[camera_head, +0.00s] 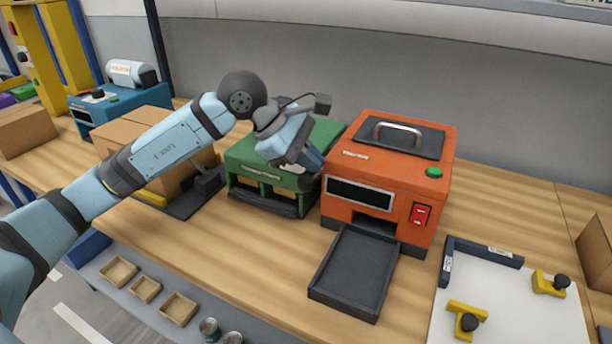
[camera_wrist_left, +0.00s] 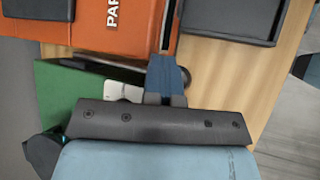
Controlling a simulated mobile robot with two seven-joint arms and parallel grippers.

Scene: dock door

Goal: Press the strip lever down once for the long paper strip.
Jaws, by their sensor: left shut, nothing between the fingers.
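The green machine (camera_head: 268,188) stands on the bench, with two openings and a dark bar along its front. My left gripper (camera_head: 312,160) is shut and empty, low over the green machine's right end, beside the orange machine (camera_head: 385,175). In the left wrist view, its blue fingers (camera_wrist_left: 165,78) are together, with the green machine (camera_wrist_left: 60,105) to the left and the orange machine (camera_wrist_left: 95,25) above. A dark rod (camera_wrist_left: 115,68) shows partly behind the fingers; I cannot tell whether it is the strip lever or whether they touch it. No paper strip is clearly visible.
A dark tray (camera_head: 355,272) sticks out from the orange machine. A cardboard box (camera_head: 150,140) stands left of the green machine. A white board (camera_head: 510,300) with yellow clamps lies at right. Small wooden trays (camera_head: 145,289) sit below the bench's front edge.

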